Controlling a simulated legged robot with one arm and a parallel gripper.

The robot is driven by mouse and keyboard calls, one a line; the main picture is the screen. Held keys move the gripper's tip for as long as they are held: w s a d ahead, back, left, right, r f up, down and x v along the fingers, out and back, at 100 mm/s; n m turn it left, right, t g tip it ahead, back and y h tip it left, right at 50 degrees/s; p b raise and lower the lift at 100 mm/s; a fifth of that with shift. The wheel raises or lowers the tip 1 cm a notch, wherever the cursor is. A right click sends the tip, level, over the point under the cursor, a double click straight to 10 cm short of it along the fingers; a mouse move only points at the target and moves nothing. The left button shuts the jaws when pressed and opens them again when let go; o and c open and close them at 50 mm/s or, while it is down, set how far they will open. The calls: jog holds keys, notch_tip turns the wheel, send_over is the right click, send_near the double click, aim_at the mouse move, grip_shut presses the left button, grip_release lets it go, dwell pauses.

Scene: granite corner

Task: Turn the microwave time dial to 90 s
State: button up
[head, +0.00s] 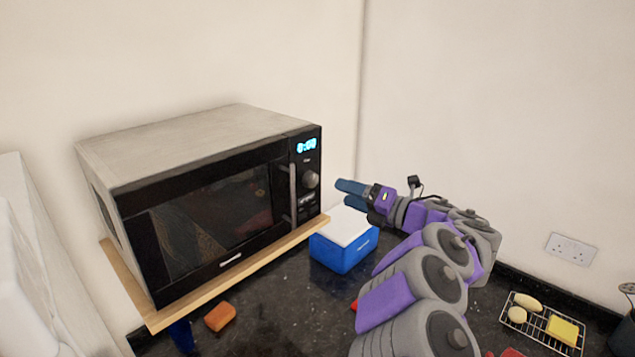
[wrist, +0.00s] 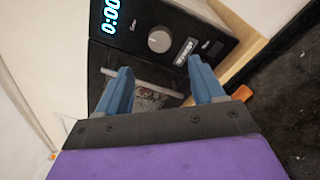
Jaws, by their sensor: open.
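The microwave (head: 200,150) has a black front with a dark window door and a silver handle (head: 293,193). Its round grey time dial (head: 311,180) is on the control panel, below the lit blue display (head: 306,145). In the wrist view the display (wrist: 111,14) reads 0:00 and the dial (wrist: 159,40), labelled "Time", lies beyond the fingertips, between them in the picture. My gripper (head: 343,193) is to the right of the dial and apart from it. In the wrist view its blue fingers (wrist: 160,68) are spread and empty.
The microwave stands on a wooden shelf (head: 230,269). A blue box with a white lid (head: 343,253) sits below my gripper. An orange sponge (head: 220,316) and a wire rack (head: 545,325) with food-like items are on the dark counter. A socket (head: 572,249) is on the right wall.

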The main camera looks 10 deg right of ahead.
aim_at(314, 182)
jog(key=x, duration=0.8)
jog(key=shift+w+p, duration=0.2)
jog(key=shift+p, duration=0.15)
jog(key=shift+w+a, duration=0.35)
jog(key=shift+a, duration=0.2)
jog(key=shift+d, duration=0.5)
jog(key=c, duration=0.4)
jog(key=shift+s+a+f, duration=0.1)
jog(key=shift+a, duration=0.05)
jog(key=c, duration=0.7)
